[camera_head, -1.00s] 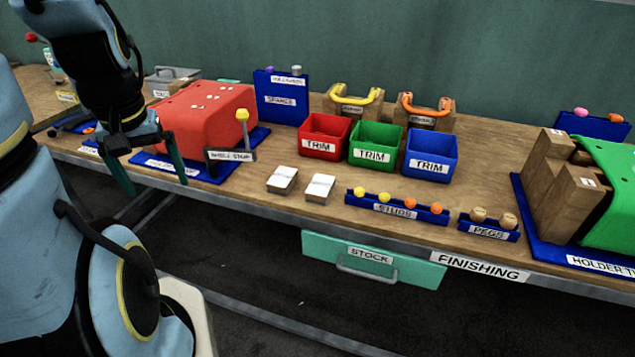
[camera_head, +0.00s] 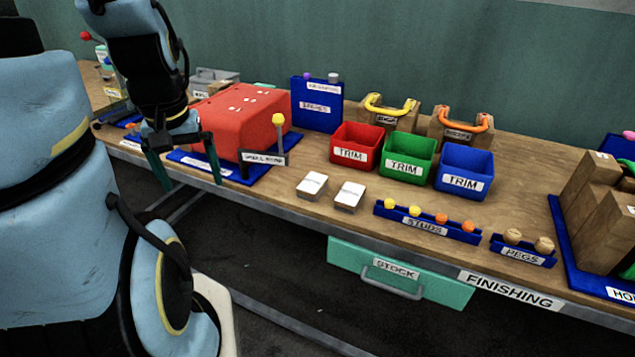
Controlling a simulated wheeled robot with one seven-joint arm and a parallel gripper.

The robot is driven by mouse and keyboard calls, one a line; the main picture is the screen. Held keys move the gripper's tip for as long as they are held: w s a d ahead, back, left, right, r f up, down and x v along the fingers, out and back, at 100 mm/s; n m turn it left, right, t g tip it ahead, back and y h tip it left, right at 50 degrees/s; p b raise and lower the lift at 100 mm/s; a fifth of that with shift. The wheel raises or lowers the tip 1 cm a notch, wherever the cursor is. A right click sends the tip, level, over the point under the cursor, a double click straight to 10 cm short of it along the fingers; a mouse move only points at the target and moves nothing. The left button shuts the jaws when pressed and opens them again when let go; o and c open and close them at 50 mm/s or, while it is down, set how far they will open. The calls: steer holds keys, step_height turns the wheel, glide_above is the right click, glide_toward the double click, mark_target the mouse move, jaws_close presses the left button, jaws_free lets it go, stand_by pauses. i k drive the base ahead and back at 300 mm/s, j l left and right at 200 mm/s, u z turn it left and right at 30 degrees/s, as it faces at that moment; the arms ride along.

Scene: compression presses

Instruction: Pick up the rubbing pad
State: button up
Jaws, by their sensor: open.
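No label that I can read says rubbing pad. Two small blocks with white labelled tops, a left one (camera_head: 312,185) and a right one (camera_head: 349,196), lie side by side near the bench's front edge; their print is too small to read. Two wooden blocks with curved handles, one yellow (camera_head: 390,105) and one orange (camera_head: 462,126), stand behind the bins. My gripper (camera_head: 194,186) is open and empty, pointing down at the bench's front edge before the red housing. It is to the left of both white-topped blocks.
A red housing (camera_head: 238,112) sits on a blue base behind my gripper. Red (camera_head: 356,147), green (camera_head: 406,158) and blue (camera_head: 463,170) trim bins stand mid-bench. A studs rack (camera_head: 428,222) and pegs rack (camera_head: 523,250) line the front edge. The STOCK drawer (camera_head: 398,272) is below.

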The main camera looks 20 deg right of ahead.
mark_target(348, 200)
steer(key=z, duration=3.15)
steer(key=k+j+u, duration=0.1)
steer(key=k+u, duration=0.25)
steer(key=k+j+u, duration=0.15)
steer(key=u, duration=0.2)
steer(key=j+u, duration=0.15)
steer(key=u, duration=0.3)
steer(key=i+j+u, duration=0.1)
steer(key=u, duration=0.4)
steer(key=i+j+u, duration=0.1)
steer(key=u, duration=0.35)
steer(key=i+u, duration=0.15)
steer(key=u, duration=0.3)
